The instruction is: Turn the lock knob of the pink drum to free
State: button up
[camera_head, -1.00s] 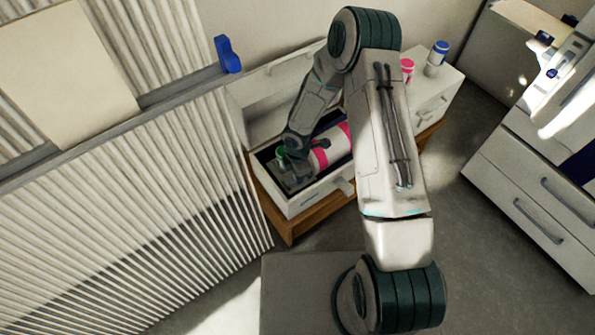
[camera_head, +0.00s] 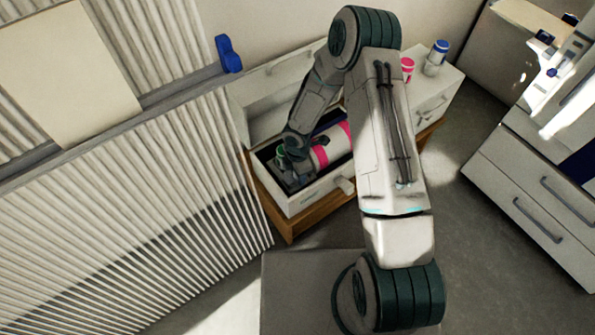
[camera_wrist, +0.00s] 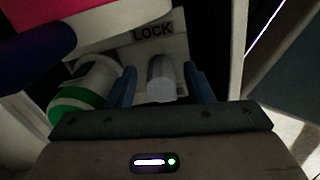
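The pink drum, white with pink bands (camera_head: 338,147), lies in an open drawer in the head view. In the wrist view its pink and white side (camera_wrist: 95,18) fills the upper left. A pale plate marked LOCK (camera_wrist: 178,24) stands beside it, with a grey rounded lock knob (camera_wrist: 160,72) below the word. My gripper (camera_wrist: 162,88) has its blue fingers on either side of the knob, with a narrow gap showing at each side. It is open. In the head view my gripper (camera_head: 294,172) is down in the drawer at the drum's left end; the knob is hidden there.
A green and white item (camera_wrist: 75,105) lies close to the left finger. The drawer's front wall (camera_head: 318,193) and sides surround my gripper. A pink cup (camera_head: 407,66) and a blue-lidded container (camera_head: 437,58) stand on the cabinet top behind my arm.

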notch_tip(320, 180, up, 14)
jog(key=p, duration=0.4)
dwell(0.6)
